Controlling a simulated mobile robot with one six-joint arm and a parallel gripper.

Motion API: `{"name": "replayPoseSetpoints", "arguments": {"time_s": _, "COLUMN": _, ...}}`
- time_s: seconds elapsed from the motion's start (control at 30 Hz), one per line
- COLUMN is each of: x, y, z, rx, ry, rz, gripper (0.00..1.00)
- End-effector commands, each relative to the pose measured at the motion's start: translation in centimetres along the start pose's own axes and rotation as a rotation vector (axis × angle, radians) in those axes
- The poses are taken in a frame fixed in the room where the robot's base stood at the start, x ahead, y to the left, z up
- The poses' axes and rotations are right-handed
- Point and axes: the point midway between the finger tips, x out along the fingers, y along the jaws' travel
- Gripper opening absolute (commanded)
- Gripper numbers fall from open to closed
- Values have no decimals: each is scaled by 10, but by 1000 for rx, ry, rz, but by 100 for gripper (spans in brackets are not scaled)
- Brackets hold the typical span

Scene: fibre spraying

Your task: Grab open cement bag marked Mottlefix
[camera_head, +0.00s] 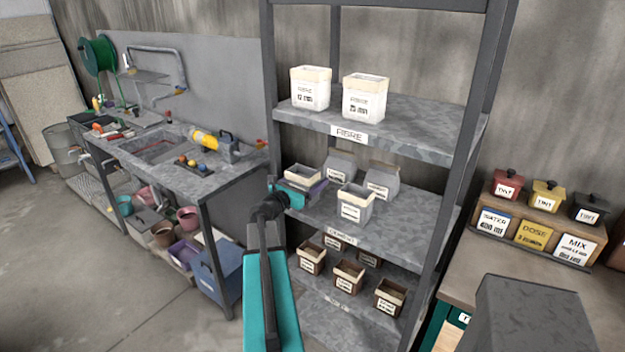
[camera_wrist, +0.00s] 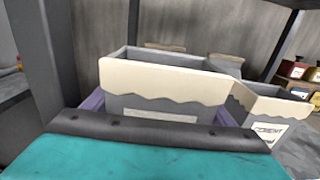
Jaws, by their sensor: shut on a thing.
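In the head view my gripper (camera_head: 298,194) reaches to the left end of the middle shelf. It is shut on an open grey bag with a cream torn rim (camera_head: 302,176). In the wrist view this bag (camera_wrist: 160,85) sits between the purple fingers, upright, its top open. The lower part of its label is hidden behind my gripper, and I cannot read a name on it. A second open bag (camera_head: 356,205) stands just right of it on the shelf; its label shows partly in the wrist view (camera_wrist: 268,132).
Two closed grey bags (camera_head: 341,166) stand behind on the middle shelf (camera_head: 400,225). Fibre bags (camera_head: 310,88) stand on the shelf above, small brown boxes (camera_head: 349,277) below. The rack's left front post (camera_head: 270,100) is close to my gripper. A sink bench (camera_head: 190,180) stands left.

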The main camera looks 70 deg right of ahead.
Motion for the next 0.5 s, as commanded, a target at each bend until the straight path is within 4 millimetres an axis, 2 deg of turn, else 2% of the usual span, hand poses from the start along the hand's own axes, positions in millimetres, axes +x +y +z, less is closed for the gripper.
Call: {"name": "replayPoseSetpoints", "arguments": {"time_s": 0.5, "x": -49, "y": 0, "z": 1, "rx": 0, "ry": -2, "rz": 2, "gripper": 35}}
